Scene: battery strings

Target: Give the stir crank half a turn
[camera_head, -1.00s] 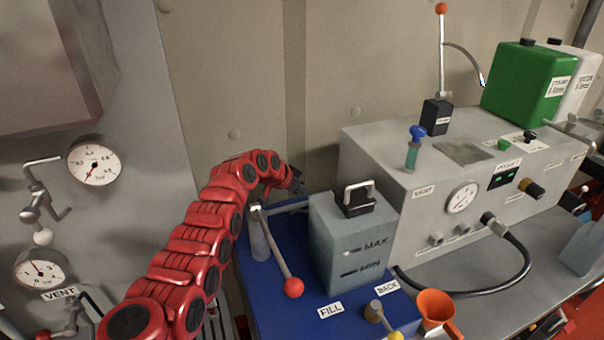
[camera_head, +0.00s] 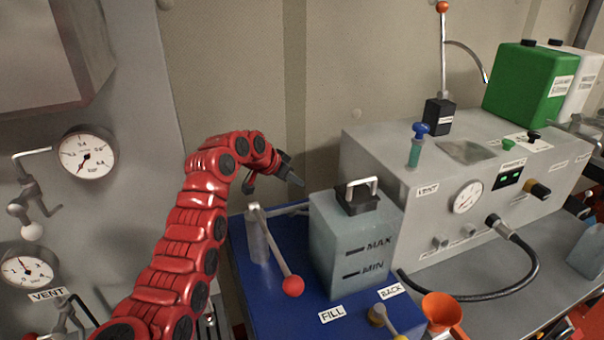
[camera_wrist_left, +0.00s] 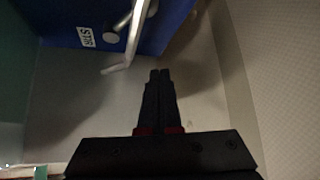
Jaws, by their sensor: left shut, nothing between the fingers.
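In the left wrist view, the stir crank (camera_wrist_left: 134,38) is a pale grey bent rod on the side of a blue unit, beside a label (camera_wrist_left: 86,37) that seems to read STIR. Its lower end bends to the left. My left gripper (camera_wrist_left: 159,76) is shut and empty, its tips a little to the right of the crank's bent end and apart from it in the picture. In the head view, my left gripper (camera_head: 296,182) is above the back edge of the blue unit (camera_head: 262,300). My right gripper is not in view.
On the blue unit stand a lever with a red ball (camera_head: 292,286) and a translucent tank (camera_head: 340,245) marked MAX and MIN, close to my left gripper. A grey machine (camera_head: 400,195) stands to the right. A gauge panel (camera_head: 130,150) is at left, the wall behind.

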